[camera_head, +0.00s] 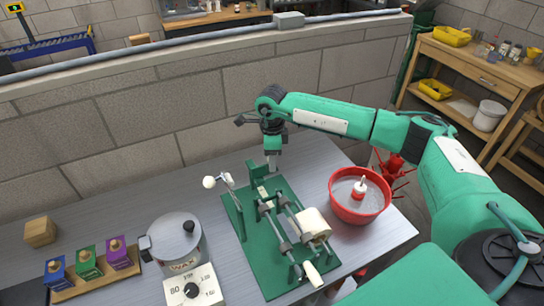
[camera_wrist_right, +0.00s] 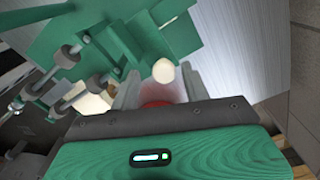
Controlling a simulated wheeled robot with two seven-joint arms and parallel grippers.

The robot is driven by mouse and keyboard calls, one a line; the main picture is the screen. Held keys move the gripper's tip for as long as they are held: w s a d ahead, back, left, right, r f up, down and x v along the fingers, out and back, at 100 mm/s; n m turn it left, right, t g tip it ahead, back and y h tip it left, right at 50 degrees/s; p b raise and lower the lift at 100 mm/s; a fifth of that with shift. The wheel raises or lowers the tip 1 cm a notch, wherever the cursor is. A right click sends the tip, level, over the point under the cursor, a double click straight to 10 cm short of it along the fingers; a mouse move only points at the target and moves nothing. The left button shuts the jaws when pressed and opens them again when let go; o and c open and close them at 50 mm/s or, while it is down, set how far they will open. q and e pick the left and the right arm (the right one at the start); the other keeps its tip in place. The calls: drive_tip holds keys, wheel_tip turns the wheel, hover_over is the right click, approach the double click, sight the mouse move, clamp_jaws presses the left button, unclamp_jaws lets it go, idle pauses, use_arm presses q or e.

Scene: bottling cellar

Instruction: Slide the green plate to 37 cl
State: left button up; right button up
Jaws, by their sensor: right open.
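A green machine base (camera_head: 275,265) lies on the metal bench. It carries two metal rods, a cream roller (camera_head: 314,225) and a lever with a white knob (camera_head: 209,182). An upright green plate (camera_head: 253,174) stands at the machine's far end. My right gripper (camera_head: 273,164) points down just behind and right of this plate, apart from it as far as I can see. In the right wrist view its fingers (camera_wrist_right: 160,88) are spread, with a pale ball (camera_wrist_right: 163,71) seen between them and green parts beyond. I see no readable 37 cl mark. My left gripper is not in view.
A red bowl (camera_head: 345,210) holding a white-topped item stands right of the machine. On the left are a wax pot (camera_head: 178,250), a white dial box (camera_head: 193,288), coloured boxes (camera_head: 87,265) and a wooden block (camera_head: 40,232). A block wall (camera_head: 150,110) runs behind the bench.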

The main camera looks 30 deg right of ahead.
drive_tip(key=shift+w+r+b, duration=0.1)
drive_tip(key=shift+r+b, duration=0.2)
drive_tip(key=shift+r, duration=0.25)
wheel_tip(320, 180, up, 13)
drive_tip(key=b, duration=0.4)
drive_tip(key=shift+f, duration=0.15)
